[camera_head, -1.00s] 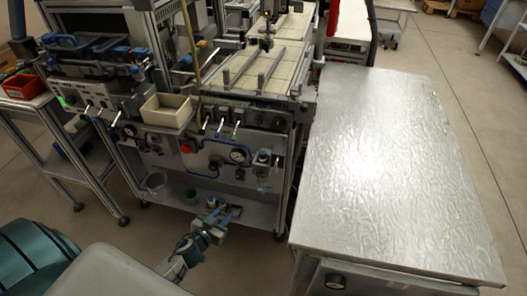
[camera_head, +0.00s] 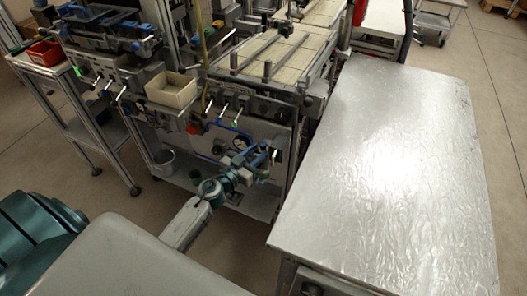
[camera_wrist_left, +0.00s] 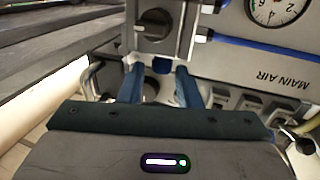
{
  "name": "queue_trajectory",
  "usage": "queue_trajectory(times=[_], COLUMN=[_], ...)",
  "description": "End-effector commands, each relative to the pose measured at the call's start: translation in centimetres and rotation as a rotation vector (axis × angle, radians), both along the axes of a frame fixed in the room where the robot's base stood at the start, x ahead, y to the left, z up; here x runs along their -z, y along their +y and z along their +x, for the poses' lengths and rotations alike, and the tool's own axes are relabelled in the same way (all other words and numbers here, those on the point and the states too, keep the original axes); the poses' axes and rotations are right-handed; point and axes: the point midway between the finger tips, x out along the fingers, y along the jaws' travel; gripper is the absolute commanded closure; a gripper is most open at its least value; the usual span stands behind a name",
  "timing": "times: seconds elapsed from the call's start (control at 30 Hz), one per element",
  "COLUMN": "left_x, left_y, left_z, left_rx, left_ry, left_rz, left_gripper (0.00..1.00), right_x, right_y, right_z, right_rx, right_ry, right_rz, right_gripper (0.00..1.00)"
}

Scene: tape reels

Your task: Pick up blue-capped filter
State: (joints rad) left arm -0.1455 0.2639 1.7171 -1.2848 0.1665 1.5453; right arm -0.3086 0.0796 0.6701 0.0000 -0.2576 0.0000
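My left gripper (camera_head: 265,155) is at the right end of the machine's front panel, beside the gauge. In the left wrist view its two blue fingers (camera_wrist_left: 160,88) stand apart with a gap between them. A grey valve block (camera_wrist_left: 157,38) with a dark knob is straight ahead of the fingertips. A small blue part (camera_wrist_left: 163,65), perhaps the filter's blue cap, shows at the gap between the fingertips. I cannot tell whether the fingers touch it. In the head view my gripper hides the filter. My right gripper is not in view.
A pressure gauge (camera_head: 239,144) is on the panel; its "MAIN AIR" label (camera_wrist_left: 290,71) appears upside down in the wrist view. A beige bin (camera_head: 171,92) stands above, and a pale cup (camera_head: 164,160) is on the lower shelf. A bare metal table (camera_head: 385,180) is at the right.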

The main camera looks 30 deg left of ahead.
Motion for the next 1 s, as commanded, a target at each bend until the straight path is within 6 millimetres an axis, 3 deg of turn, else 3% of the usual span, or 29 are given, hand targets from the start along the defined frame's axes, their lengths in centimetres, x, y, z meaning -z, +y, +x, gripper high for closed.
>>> queue_trajectory(times=[0.23,0.53,0.57,0.7,1.0], left_x=[0.0,0.0,0.0,0.0,-0.1], left_y=[-0.5,-0.6,-0.6,-0.6,-0.6], left_z=[3.6,4.1,4.1,4.1,4.1], left_rx=[-0.002,0.0,-0.001,-0.001,-0.001], left_ry=[-0.001,0.0,0.0,0.0,0.0], left_rz=[-0.001,0.0,0.0,0.0,0.0], left_gripper=[0.69,0.69,0.71,0.99,1.0], right_x=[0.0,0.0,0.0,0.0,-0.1], right_y=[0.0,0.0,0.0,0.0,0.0], right_z=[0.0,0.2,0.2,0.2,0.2], right_rx=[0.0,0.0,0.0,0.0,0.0], right_ry=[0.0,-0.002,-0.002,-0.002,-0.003], right_rz=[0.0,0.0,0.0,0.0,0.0], right_gripper=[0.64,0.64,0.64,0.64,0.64])
